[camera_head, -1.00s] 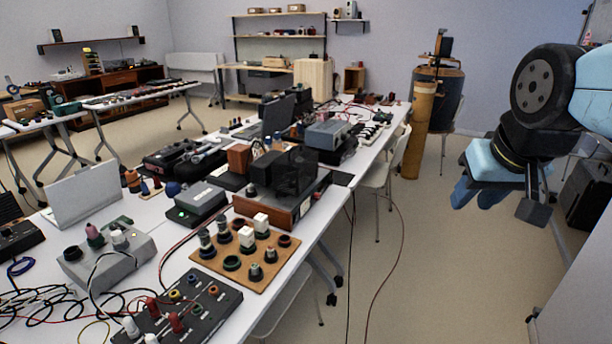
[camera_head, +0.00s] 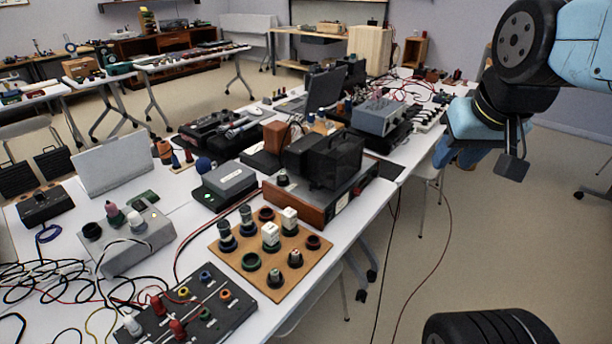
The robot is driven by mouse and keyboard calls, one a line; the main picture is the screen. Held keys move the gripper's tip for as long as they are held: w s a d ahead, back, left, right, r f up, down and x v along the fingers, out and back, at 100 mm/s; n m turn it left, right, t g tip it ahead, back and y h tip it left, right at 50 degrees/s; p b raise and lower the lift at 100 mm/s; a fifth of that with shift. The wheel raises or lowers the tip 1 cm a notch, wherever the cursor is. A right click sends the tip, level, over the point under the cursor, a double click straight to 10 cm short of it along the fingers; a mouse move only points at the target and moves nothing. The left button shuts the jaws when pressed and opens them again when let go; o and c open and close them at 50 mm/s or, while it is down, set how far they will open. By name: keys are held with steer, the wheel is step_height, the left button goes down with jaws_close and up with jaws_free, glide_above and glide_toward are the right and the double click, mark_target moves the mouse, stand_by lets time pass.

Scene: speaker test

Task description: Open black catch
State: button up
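I cannot pick out a black catch for certain. A black box-like unit (camera_head: 333,160) with a dark, see-through front stands on a wood-sided device (camera_head: 300,207) on the long white table (camera_head: 345,240). A black case (camera_head: 205,130) with tools on it lies farther back to the left. No catch can be made out on either at this size. My gripper (camera_head: 468,157) hangs at the upper right, past the table's right edge in the picture and apart from these things. Its fingers are mostly hidden behind its own body, so their opening does not show.
A wooden board (camera_head: 228,243) with knobs, a black panel (camera_head: 205,312) with coloured sockets, a grey box (camera_head: 230,181) and loose cables crowd the table. An open laptop (camera_head: 318,92) stands farther back.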

steer(key=m+g+h, duration=0.2)
steer(key=m+h, duration=0.1)
steer(key=m, duration=0.5)
glide_above(311, 184)
steer(key=s+a, duration=0.3)
steer(key=s, duration=0.2)
step_height(311, 184, down, 17)
steer(key=x, duration=1.4)
steer(key=shift+w+a+f, duration=0.15)
steer(key=shift+a, duration=0.2)
steer(key=shift+c, duration=0.4)
